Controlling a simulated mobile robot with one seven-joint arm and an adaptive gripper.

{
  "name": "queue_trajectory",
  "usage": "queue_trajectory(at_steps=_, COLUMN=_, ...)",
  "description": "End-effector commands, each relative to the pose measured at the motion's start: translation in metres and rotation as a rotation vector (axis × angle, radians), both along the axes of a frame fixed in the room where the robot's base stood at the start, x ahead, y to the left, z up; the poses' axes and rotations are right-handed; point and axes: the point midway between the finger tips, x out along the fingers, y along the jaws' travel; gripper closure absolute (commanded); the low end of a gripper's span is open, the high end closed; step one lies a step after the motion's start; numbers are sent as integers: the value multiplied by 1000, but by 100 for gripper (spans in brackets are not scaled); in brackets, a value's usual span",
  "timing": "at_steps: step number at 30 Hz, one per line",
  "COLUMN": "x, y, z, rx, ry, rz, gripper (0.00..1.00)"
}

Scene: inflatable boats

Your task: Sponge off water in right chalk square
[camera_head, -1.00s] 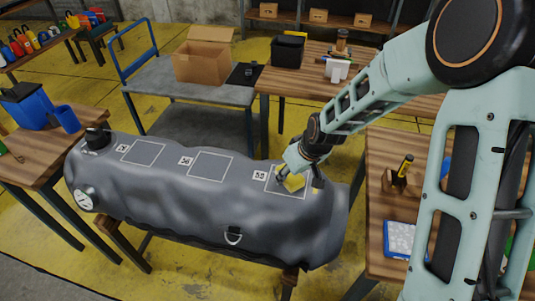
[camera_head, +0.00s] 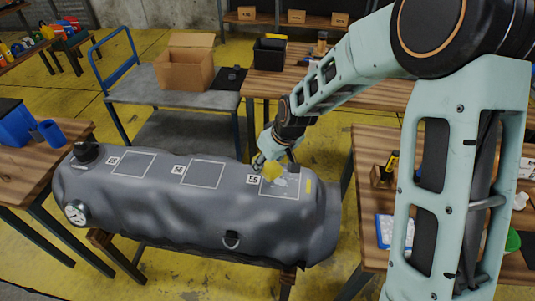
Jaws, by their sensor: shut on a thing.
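A long grey inflatable tube (camera_head: 190,215) lies across trestles, with three chalk squares along its top. The right chalk square (camera_head: 297,196) has the label 59 (camera_head: 253,179) at its left. Pale, shiny patches of water (camera_head: 281,184) show inside this square. My gripper (camera_head: 268,164) is shut on a yellow sponge (camera_head: 273,171) at the square's upper left part. I cannot tell whether the sponge touches the tube. The gripper partly hides the sponge and the square's far edge.
The middle square (camera_head: 203,174) and left square (camera_head: 133,164) look dry. A valve (camera_head: 87,152) stands at the tube's left end. A wooden table (camera_head: 365,150) with a tray (camera_head: 394,232) stands at right. A cart with a cardboard box (camera_head: 185,72) is behind.

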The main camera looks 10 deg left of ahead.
Motion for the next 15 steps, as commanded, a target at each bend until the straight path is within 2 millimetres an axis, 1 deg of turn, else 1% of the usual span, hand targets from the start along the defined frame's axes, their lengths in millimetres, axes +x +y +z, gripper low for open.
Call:
queue_trajectory(at_steps=1, x=1, y=1, z=8, rx=0, ry=-1, rz=0, gripper=80)
queue_trajectory(at_steps=7, x=3, y=3, z=26, rx=0, ry=-1, rz=-1, gripper=80)
queue_trajectory(at_steps=10, x=3, y=4, z=31, rx=0, ry=-1, rz=-1, gripper=80)
queue_trajectory(at_steps=15, x=3, y=4, z=31, rx=0, ry=0, rz=-2, gripper=80)
